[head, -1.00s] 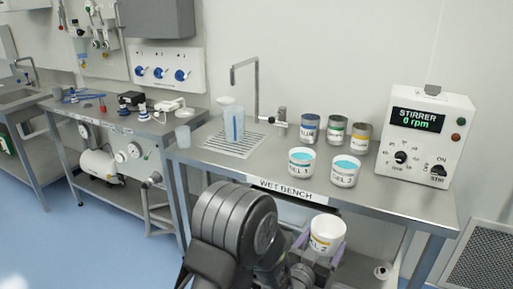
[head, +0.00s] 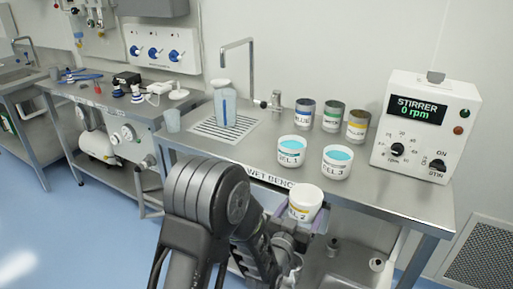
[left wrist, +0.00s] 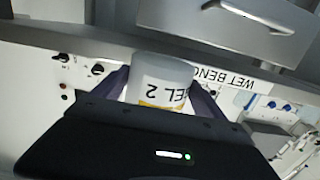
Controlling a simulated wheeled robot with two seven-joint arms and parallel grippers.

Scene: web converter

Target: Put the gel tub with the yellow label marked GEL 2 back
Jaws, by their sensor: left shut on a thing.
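The GEL 2 tub (head: 306,196) is white with a yellow label. My left gripper (head: 302,215) is shut on it, with purple fingers on either side. In the head view it is at the front edge of the wet bench, in front of the GEL 1 and GEL 3 tubs. In the left wrist view the GEL 2 tub (left wrist: 163,78) sits between the fingers, its lettering upside down. The GEL 1 tub (head: 291,156) and GEL 3 tub (head: 336,168) stand upright on the bench with blue contents. My right gripper is out of view.
The wet bench (head: 395,207) has several labelled cans behind the gel tubs, such as a yellow-banded one (head: 357,126). The stirrer box (head: 425,125) stands at the right. A bottle (head: 225,105) stands on the drain grid at the left. Bench top right of GEL 3 is clear.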

